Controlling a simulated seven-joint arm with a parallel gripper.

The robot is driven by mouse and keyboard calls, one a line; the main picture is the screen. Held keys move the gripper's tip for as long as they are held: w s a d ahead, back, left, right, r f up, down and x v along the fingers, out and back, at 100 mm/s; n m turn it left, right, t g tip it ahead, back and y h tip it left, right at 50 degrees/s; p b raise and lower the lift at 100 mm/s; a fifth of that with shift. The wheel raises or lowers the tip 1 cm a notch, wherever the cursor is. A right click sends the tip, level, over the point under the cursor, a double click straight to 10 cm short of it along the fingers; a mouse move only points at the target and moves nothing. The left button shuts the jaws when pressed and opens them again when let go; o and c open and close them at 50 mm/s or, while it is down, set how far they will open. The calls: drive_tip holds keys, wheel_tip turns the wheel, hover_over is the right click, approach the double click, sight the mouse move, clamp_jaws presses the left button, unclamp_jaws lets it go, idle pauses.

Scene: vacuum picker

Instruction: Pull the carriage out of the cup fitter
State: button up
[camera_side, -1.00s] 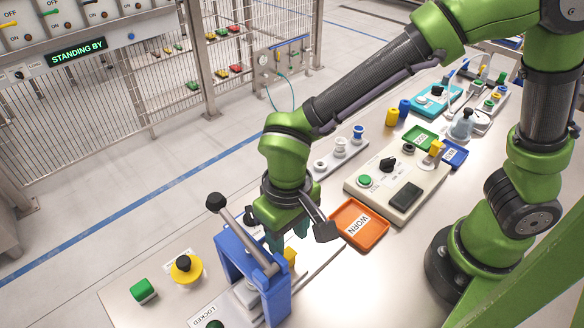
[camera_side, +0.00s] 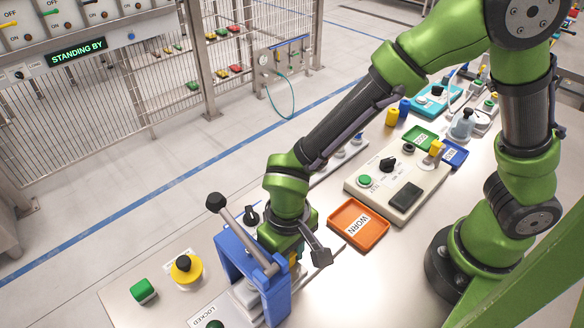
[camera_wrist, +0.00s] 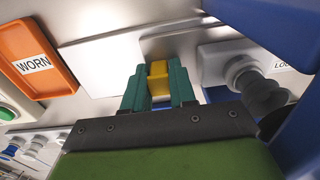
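The cup fitter is a blue frame (camera_side: 276,295) with a dark-knobbed lever tilted up to the left, at the lower middle of the side view. Its blue edge also fills the right of the wrist view (camera_wrist: 303,130). A yellow block (camera_wrist: 159,78), seemingly the carriage's grip, stands out from the fitter. My gripper (camera_wrist: 158,88) is down low beside the fitter, its teal fingers on either side of the yellow block. Little or no gap shows, but I cannot tell whether they press on it. In the side view the wrist mostly hides the fingers and carriage.
An orange WORN tray (camera_side: 358,223) lies right of my gripper, with a beige control box (camera_side: 398,185) behind it. A yellow button with a black knob (camera_side: 186,268) and a green button (camera_side: 143,291) sit to the left.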

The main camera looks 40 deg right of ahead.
clamp_jaws()
drive_tip(key=shift+d, duration=0.1)
drive_tip(key=d, duration=1)
drive_tip(key=shift+d, duration=0.2)
drive_tip(key=o, duration=0.7)
unclamp_jaws()
drive_tip(key=shift+o, duration=0.2)
drive_tip(key=shift+r, duration=0.15)
wheel_tip(320, 180, up, 17)
